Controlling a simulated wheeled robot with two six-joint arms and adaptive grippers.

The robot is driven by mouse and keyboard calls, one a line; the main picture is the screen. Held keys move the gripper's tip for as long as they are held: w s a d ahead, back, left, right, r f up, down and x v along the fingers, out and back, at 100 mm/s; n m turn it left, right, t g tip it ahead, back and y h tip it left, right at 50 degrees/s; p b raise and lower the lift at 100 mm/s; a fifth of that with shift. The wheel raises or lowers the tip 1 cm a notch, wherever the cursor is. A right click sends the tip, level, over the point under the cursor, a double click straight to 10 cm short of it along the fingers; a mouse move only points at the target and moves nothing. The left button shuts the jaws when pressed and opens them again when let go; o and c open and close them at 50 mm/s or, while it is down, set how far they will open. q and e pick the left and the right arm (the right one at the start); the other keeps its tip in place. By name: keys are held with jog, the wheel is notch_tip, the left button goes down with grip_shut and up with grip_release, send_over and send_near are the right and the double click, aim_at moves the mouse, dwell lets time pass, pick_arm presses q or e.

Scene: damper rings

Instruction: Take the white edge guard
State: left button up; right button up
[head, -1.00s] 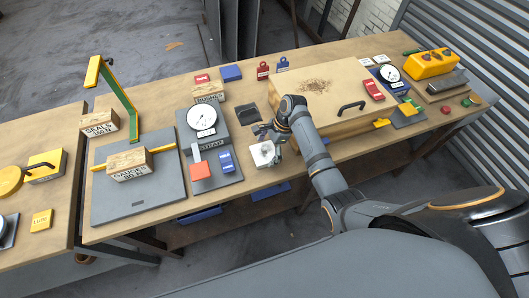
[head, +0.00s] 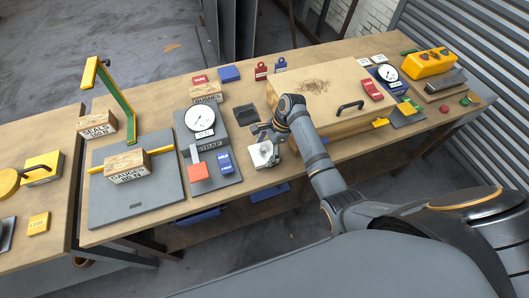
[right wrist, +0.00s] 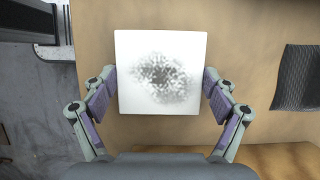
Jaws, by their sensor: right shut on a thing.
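The white edge guard (head: 261,156) is a small pale square piece with a dark speckled patch on its face. It is at the front of the bench, right of the grey scale plate. In the right wrist view the white edge guard (right wrist: 160,45) sits between my two fingers. My right gripper (head: 268,144) is shut on it, with a finger pad at each side; the gripper also shows in the right wrist view (right wrist: 161,92). I cannot tell whether the guard still touches the bench. My left gripper is not in view.
A dark textured pad (head: 247,115) lies just behind the guard. A dial scale (head: 201,124) with red and blue blocks on its plate stands to the left. A large wooden box (head: 318,98) with a black handle stands to the right. The bench's front edge is close.

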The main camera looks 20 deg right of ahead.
aim_at(261, 153)
notch_tip(261, 153, up, 3)
jog(key=shift+w+r+b, duration=0.1)
jog(key=shift+b, duration=0.25)
jog(key=w+r, duration=0.1)
jog(key=w+a+r, duration=0.1)
jog(key=r, duration=0.1)
jog(key=w+a+r+b, duration=0.1)
jog(key=shift+a+r, duration=0.25)
jog(key=shift+r, duration=0.05)
jog(key=w+a+r+b, duration=0.3)
jog(key=w+a+r, duration=0.2)
jog(key=w+a, duration=0.1)
jog(key=shift+w+a+r, duration=0.15)
jog(key=shift+w, duration=0.75)
